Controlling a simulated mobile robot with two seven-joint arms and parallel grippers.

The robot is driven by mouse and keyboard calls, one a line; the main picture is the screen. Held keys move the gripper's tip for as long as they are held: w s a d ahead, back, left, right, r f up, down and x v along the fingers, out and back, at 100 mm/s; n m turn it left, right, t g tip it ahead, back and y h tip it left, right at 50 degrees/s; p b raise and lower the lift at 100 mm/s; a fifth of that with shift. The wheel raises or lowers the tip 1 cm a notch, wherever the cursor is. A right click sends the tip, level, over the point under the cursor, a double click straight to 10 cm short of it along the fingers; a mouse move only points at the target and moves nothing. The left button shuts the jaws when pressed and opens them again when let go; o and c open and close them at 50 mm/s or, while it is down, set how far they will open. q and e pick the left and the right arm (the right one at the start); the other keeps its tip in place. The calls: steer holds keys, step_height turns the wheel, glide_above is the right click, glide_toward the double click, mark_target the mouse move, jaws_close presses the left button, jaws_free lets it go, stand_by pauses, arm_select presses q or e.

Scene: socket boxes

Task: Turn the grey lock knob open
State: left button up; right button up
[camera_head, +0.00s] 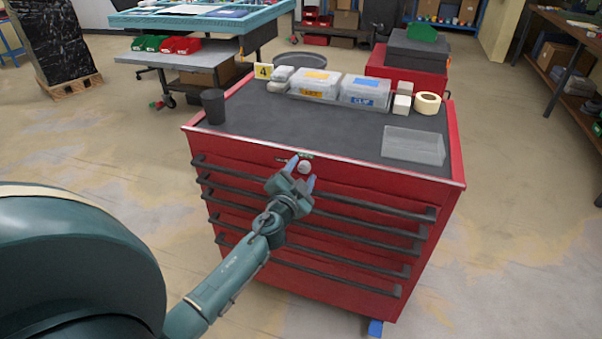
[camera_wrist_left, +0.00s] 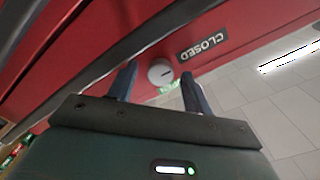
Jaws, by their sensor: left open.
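The grey lock knob (camera_head: 304,167) is a small round knob on the upper front of the red tool cabinet (camera_head: 335,276). My left gripper (camera_head: 292,182) is open just in front of and below it. In the left wrist view, the knob (camera_wrist_left: 160,72) shows between the two fingertips of my left gripper (camera_wrist_left: 158,88), with a gap to each finger. A dark slot mark shows on its face. A black label reading CLOSED (camera_wrist_left: 203,46) is beside the knob, and part of a green label shows by it. My right gripper is not in view.
Black drawer handles (camera_head: 330,230) run across the cabinet front below the knob. On top stand a dark cup (camera_head: 213,106), lidded clear boxes (camera_head: 315,84), an empty clear tray (camera_head: 413,146) and a tape roll (camera_head: 427,103). The floor around is mostly clear.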

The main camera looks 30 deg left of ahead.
arm_select(q)
steer(key=c, duration=1)
